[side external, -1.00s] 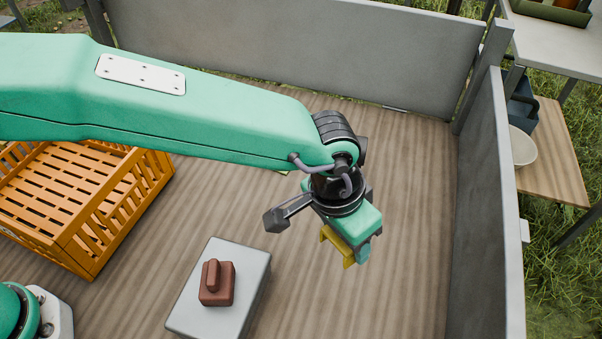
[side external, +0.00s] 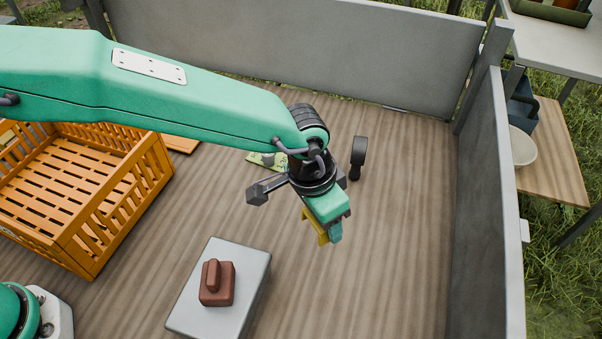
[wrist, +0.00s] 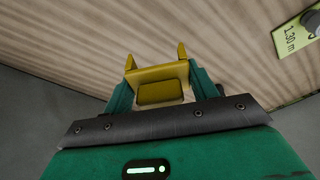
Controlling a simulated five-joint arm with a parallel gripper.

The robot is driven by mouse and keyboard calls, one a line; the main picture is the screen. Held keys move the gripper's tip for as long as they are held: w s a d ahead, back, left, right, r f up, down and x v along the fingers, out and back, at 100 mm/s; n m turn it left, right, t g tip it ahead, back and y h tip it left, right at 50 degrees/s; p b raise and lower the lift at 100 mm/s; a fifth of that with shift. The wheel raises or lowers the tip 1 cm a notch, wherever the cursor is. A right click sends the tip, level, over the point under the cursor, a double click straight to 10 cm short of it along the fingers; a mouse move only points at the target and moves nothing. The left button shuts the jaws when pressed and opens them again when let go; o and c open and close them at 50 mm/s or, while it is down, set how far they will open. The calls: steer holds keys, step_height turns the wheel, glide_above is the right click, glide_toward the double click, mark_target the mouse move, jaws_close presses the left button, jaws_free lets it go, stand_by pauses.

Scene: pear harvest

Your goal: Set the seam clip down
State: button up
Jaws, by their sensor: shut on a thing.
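The seam clip (side external: 313,226) is a yellow piece with two upright prongs. In the wrist view it shows as a yellow block (wrist: 157,74) between the green fingers, prongs pointing away from me. My gripper (side external: 326,228) is shut on it, pointing down over the wooden deck (side external: 390,270), right of and behind the grey slab. How far the clip is above the deck I cannot tell exactly; it seems held clear of it. The fingers hide part of the clip.
A grey slab (side external: 193,318) carries a brown handled block (side external: 217,285). An orange slatted crate (side external: 125,215) stands left.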

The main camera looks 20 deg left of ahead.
steer(key=w+f, duration=0.1)
steer(key=w, duration=0.1)
steer(key=w+a+f, duration=0.1)
steer(key=w, duration=0.1)
steer(key=w+f, duration=0.2)
steer(key=shift+w+a+f, duration=0.1)
steer(key=shift+w+a, duration=0.3)
steer(key=shift+f, duration=2)
steer(key=shift+f, duration=0.1)
steer(key=o, duration=1)
steer(key=shift+c, duration=0.2)
step_height(320, 180, up, 12)
steer(key=s+a, duration=0.1)
steer(key=shift+s+a, duration=0.3)
steer(key=shift+s, duration=0.05)
